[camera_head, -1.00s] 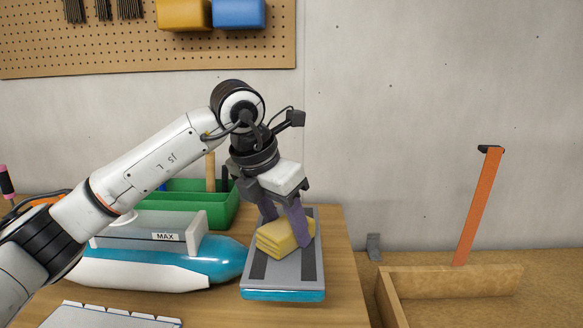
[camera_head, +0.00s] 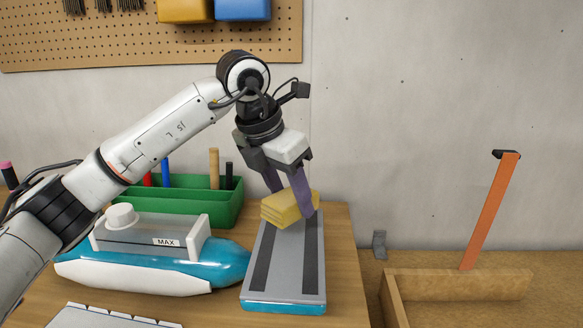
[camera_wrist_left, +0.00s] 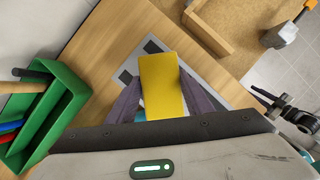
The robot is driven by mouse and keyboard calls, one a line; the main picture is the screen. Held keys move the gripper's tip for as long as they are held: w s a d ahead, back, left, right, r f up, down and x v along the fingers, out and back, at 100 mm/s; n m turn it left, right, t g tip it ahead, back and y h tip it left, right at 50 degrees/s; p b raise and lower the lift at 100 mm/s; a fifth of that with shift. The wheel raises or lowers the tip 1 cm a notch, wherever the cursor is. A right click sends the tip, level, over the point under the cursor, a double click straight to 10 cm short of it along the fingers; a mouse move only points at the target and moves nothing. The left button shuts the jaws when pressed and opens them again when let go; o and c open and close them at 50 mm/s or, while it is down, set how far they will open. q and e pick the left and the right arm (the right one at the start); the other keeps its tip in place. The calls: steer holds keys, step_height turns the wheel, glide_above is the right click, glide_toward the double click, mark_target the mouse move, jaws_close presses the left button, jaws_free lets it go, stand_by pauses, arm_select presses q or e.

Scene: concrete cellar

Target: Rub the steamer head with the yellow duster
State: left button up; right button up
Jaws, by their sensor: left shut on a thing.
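The yellow duster (camera_head: 287,208) is a folded cloth pinched between the purple fingers of my left gripper (camera_head: 291,197). It also shows in the left wrist view (camera_wrist_left: 160,85), between the two fingers. The steamer head (camera_head: 287,262) is a flat grey plate with two dark strips and a blue front edge, lying on the table. The duster is over the far part of the plate; I cannot tell if it touches. The steamer body (camera_head: 150,258), blue and white with a grey tank marked MAX, lies to the left of the head.
A green tool tray (camera_head: 190,209) with several handles stands behind the steamer body. The table's right edge is close beside the head. A white ridged item (camera_head: 105,317) lies at front left.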

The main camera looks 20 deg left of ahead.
arm_select(q)
step_height(320, 180, up, 2)
steer(key=shift+r+p, duration=0.1)
steer(key=shift+p, duration=0.45)
steer(key=shift+r+p, duration=0.6)
steer(key=shift+r, duration=0.2)
steer(key=shift+f, duration=0.1)
